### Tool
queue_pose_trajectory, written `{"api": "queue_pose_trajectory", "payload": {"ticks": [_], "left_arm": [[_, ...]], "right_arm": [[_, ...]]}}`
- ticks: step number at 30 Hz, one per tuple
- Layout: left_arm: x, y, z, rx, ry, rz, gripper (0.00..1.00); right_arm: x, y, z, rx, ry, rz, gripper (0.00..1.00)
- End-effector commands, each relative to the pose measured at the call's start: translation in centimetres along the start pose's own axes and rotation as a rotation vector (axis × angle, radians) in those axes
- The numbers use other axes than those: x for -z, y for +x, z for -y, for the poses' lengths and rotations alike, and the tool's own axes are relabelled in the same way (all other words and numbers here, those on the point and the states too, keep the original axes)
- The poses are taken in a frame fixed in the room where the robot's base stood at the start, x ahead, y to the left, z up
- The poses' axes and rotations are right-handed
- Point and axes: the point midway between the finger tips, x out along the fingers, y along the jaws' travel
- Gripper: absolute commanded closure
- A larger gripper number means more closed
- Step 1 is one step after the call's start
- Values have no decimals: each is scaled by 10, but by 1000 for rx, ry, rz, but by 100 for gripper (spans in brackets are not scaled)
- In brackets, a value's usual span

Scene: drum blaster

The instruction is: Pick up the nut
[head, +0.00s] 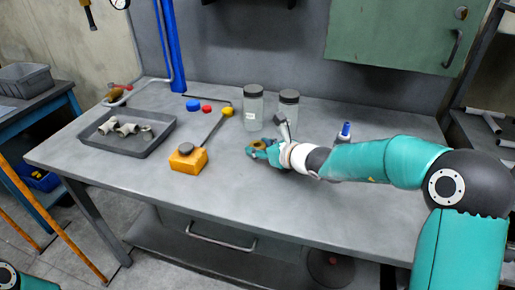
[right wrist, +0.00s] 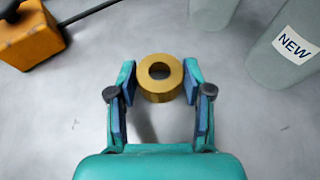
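The nut is a brass-coloured ring (right wrist: 159,88) with a round hole. In the right wrist view it lies between the fingertips of my right gripper (right wrist: 160,100), with a narrow gap visible on each side. In the head view the nut (head: 258,146) shows at the tips of my right gripper (head: 262,150), over the middle of the grey workbench (head: 230,190). My right gripper is open around the nut. Whether the nut touches the bench is hard to tell in the head view. My left gripper is not in view.
An orange box with a lever (head: 187,160) stands left of the nut. Two grey jars with dark lids (head: 253,110) (head: 289,112) stand behind it. A dark tray (head: 150,144) with pipe fittings is at the left. The bench front is clear.

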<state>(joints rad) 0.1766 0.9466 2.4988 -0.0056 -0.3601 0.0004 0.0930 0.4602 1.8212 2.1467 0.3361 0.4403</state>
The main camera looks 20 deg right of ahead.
Motion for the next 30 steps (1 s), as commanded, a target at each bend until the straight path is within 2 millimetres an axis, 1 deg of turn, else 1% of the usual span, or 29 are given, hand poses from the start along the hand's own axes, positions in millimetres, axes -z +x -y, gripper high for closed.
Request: {"api": "queue_pose_trajectory", "payload": {"ticks": [1,5,6,14,20,23,25,29,30], "left_arm": [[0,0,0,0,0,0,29],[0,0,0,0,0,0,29],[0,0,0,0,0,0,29],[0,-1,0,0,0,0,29],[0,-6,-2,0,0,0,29],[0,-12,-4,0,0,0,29],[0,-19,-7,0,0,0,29],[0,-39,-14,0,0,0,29],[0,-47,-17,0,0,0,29]], "right_arm": [[0,0,0,0,0,0,63],[0,0,0,0,0,0,85],[0,0,0,0,0,1,86],[-2,-1,0,0,0,1,86],[-13,-5,0,-1,-1,3,86],[-24,-10,-1,-1,-2,3,86],[-36,-14,0,0,-2,3,86],[-69,-28,0,0,-4,4,86],[-82,-33,0,0,-4,4,86]]}}
